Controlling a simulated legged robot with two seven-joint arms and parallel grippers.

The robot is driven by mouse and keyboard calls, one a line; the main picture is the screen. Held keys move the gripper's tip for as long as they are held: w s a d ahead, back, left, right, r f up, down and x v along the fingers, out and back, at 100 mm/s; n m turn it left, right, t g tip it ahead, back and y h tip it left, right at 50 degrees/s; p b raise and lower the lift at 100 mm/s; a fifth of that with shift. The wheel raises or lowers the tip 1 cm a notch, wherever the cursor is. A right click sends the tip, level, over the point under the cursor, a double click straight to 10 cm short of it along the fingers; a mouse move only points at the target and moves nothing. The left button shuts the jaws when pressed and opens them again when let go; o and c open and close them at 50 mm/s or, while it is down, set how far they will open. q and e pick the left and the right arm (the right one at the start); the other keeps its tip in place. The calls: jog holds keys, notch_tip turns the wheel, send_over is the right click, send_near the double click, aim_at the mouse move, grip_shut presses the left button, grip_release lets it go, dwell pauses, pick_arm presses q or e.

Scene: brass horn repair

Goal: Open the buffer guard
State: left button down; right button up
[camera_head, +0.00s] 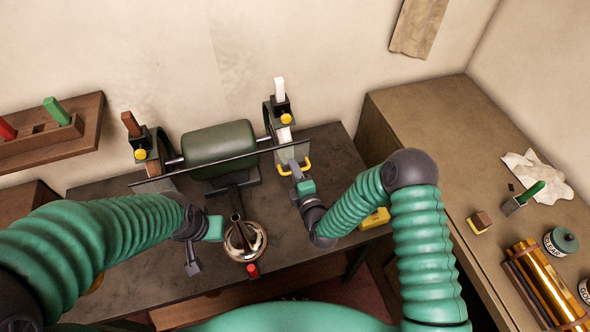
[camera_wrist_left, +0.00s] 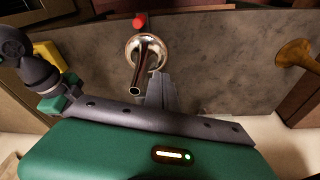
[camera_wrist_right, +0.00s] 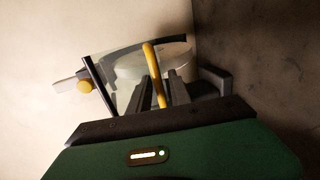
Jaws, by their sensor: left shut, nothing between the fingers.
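The buffer (camera_head: 220,146) stands at the back of the dark bench, with a green motor body and a wheel at each end. At its right end, a pale clear guard is in front of the wheel, with a yellow handle (camera_head: 306,164) at its lower edge. The handle (camera_wrist_right: 151,60) also shows in the right wrist view, where the guard (camera_wrist_right: 130,85) is behind it. My right gripper (camera_wrist_right: 160,84) has its fingers on either side of the handle; whether they press on it is unclear. My left gripper (camera_head: 194,268) is shut and empty, beside the horn's bell (camera_head: 245,241).
A long dark bar (camera_head: 225,161) crosses in front of the buffer. The horn bell, with a red piece near it, is at the bench's front middle. A side bench (camera_head: 430,120) at right holds a brush, cloth, tins and brass tubes. A wooden rack (camera_head: 60,145) is at left.

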jog(key=shift+a, duration=0.1)
grip_shut()
jog(key=shift+d, duration=0.25)
